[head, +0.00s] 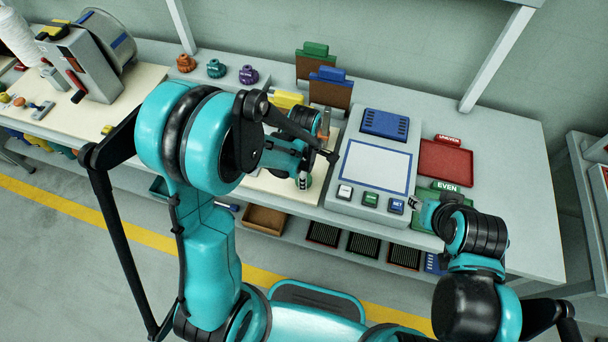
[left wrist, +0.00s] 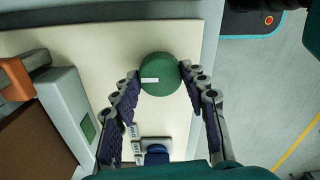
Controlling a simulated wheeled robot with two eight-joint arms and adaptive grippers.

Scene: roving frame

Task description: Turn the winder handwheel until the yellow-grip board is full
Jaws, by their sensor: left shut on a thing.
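A green round wheel with a white mark (left wrist: 158,76) lies between the fingertips of my left gripper (left wrist: 160,78) in the left wrist view, a finger against each side. I take it to be the handwheel. In the head view my left gripper (head: 303,180) points down over the cream board at the middle of the bench, and my arm hides the wheel. A yellow grip (head: 287,98) shows behind my arm; the rest of its board is hidden. My right gripper (head: 417,203) is beside the grey panel's right front corner; its jaws are too small to judge.
Boards with a green grip (head: 315,49) and a blue grip (head: 331,74) stand at the back. A grey panel with a white screen (head: 375,166) and a red tray (head: 445,162) lie right of my left gripper. Orange, teal and purple knobs (head: 248,75) stand at the back left.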

